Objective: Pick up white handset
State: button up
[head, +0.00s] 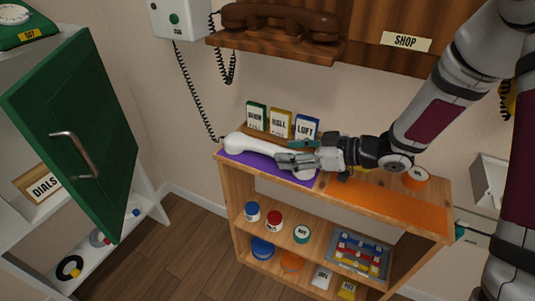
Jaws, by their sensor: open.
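The white handset (252,146) lies along the purple mat on top of the wooden shelf unit, in the middle of the head view. Its left end is in plain sight. Its right part runs up to my gripper (288,161), which partly hides it. My gripper reaches in from the right, low over the purple mat (240,160), with its fingers open at the handset's right part. I cannot tell whether the fingers touch the handset.
Cards marked with words, one reading LOFT (306,127), stand behind the handset. A black coiled cord (196,100) hangs from the white wall phone (178,18). A green cabinet door (75,130) stands open at left.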

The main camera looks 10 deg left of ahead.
aim_at(280, 149)
jog(key=shift+r+b+x, duration=0.15)
jog(key=shift+b+x, duration=0.3)
jog(key=shift+x, duration=0.85)
jog(key=shift+r+b+x, duration=0.2)
jog(key=shift+b+x, duration=0.25)
jog(key=shift+x, duration=0.9)
jog(key=shift+w+a, duration=0.1)
grip_shut()
